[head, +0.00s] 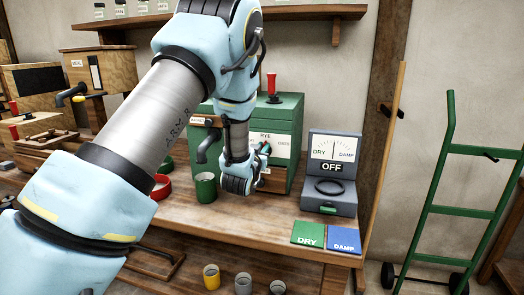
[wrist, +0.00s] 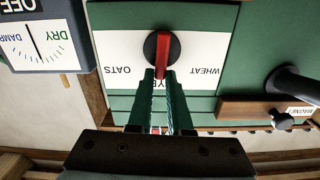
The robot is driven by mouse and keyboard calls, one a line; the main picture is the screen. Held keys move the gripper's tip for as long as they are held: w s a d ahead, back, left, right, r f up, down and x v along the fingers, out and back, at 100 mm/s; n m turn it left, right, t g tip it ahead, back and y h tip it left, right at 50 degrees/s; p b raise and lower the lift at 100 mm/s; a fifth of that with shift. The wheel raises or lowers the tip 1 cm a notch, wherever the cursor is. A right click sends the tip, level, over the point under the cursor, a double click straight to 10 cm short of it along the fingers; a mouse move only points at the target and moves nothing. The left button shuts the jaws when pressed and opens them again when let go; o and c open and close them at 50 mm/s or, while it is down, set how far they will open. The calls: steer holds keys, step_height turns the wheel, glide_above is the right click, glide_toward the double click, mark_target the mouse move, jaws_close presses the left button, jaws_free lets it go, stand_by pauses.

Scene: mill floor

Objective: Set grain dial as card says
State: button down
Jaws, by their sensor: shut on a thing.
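The grain dial (wrist: 163,46) is a red bar on a dark round knob, on a white plate (wrist: 116,47) on the green machine (head: 288,106). The wrist view shows it upside down, with OATS and WHEAT at the sides and RYE partly hidden behind my fingers. The red bar points toward RYE. My gripper (wrist: 160,76) is shut on the dial's bar. In the head view my gripper (head: 264,149) is at the plate, and my arm covers part of the machine. I cannot make out an instruction card.
A grey meter (head: 331,171) marked OFF stands right of the machine, its needle near the middle. Green DRY (head: 307,234) and blue DAMP (head: 344,239) mats lie before it. A green cup (head: 205,188) stands left of my gripper. A MAGNET handle (wrist: 280,117) is nearby.

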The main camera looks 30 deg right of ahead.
steer(key=shift+s+d+f+m+b, duration=0.25)
steer(key=shift+d+m+b, duration=0.05)
steer(key=shift+m+b, duration=1.45)
steer(key=shift+s+d+f+m+b, duration=0.2)
steer(key=shift+s+d+m+b, duration=0.1)
steer(key=shift+m+b, duration=1.45)
steer(key=shift+s+d+f+m+b, duration=0.25)
steer(key=shift+m+b, duration=1.05)
steer(key=shift+m, duration=0.8)
steer(key=c, duration=0.8)
jaws_free()
steer(key=shift+c, duration=0.2)
steer(key=shift+a, duration=0.1)
steer(key=b+v, duration=0.2)
steer(key=v, duration=0.8)
steer(key=shift+s+a, duration=0.2)
steer(key=shift+s, duration=0.1)
